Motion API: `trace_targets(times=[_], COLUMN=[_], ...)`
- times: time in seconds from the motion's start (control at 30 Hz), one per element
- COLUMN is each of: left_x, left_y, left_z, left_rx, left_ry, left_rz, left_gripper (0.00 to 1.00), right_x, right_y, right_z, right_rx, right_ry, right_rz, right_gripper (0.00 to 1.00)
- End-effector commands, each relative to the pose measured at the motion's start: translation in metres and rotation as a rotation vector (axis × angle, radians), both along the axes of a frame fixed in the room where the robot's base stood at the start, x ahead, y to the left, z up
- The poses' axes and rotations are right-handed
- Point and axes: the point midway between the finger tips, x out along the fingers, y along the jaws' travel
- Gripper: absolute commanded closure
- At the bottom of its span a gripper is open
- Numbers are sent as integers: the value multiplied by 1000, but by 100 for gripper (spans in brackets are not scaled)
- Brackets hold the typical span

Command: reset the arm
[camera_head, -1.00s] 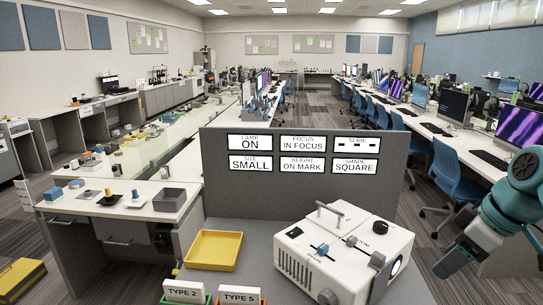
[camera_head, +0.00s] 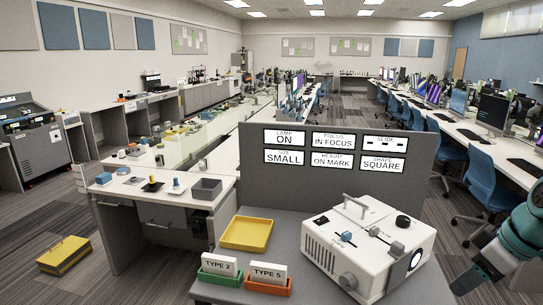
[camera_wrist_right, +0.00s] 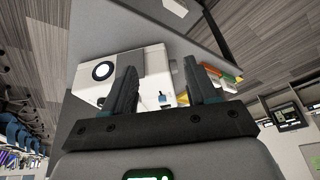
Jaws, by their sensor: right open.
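My right arm comes in at the right edge of the head view, and its gripper (camera_head: 480,277) hangs low beside the table, apart from everything. In the right wrist view its two dark fingers (camera_wrist_right: 160,88) are spread apart with nothing between them touching. Beyond them stands the white projector-like machine (camera_wrist_right: 140,70), with its round lens facing the camera. In the head view this white machine (camera_head: 345,262) sits on the grey table, with knobs, sliders and a top handle. My left gripper does not show in either view.
A grey panel (camera_head: 330,193) behind the machine carries signs such as LAMP ON and SIZE SMALL. A yellow tray (camera_head: 246,233), a green bin (camera_head: 218,278) and an orange bin (camera_head: 268,286) stand left of the machine. Blue chairs (camera_head: 487,185) line the right. A yellow case (camera_head: 64,255) lies on the floor.

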Motion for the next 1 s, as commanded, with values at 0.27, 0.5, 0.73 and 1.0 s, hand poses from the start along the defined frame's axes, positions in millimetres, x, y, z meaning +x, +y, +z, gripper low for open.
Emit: trace_targets(times=[0.27,0.5,0.73,1.0], left_x=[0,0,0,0], left_y=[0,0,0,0], left_z=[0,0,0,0], left_rx=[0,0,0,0], left_ry=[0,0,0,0], left_rz=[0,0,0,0], left_gripper=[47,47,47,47], right_x=[38,50,-12,-138], right_y=[31,95,198,278], right_z=[-88,-215,-366,-444], right_rx=[54,125,202,249], right_ry=[59,152,289,422], right_rz=[-62,-159,-315,-488], right_gripper=[43,43,43,43])
